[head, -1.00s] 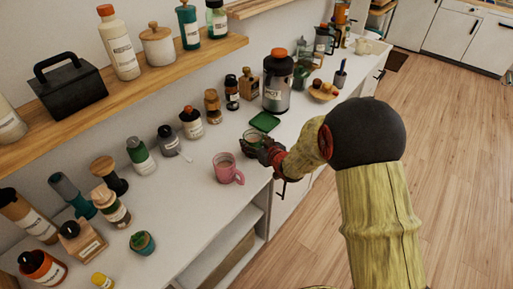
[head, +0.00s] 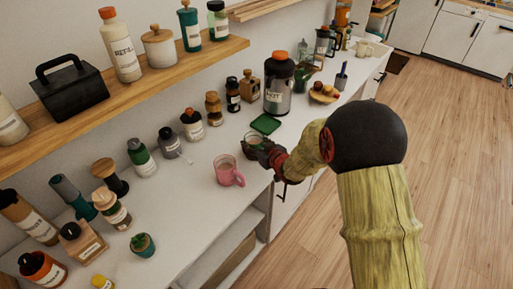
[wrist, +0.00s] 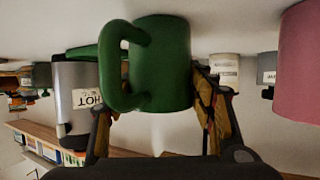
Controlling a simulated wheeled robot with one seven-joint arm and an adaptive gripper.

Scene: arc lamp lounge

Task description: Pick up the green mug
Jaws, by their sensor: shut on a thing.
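The green mug (wrist: 165,65) fills the middle of the wrist view, with its handle on the left side there. My gripper (wrist: 160,112) is shut on the mug, one finger on each side.
A pink mug (head: 228,173) stands close by on the left. A green square item (head: 265,124) lies just behind, and a large HOT dispenser (head: 277,91) stands beyond it. Several bottles and jars line the wall. The wooden floor (head: 445,150) is clear on the right.

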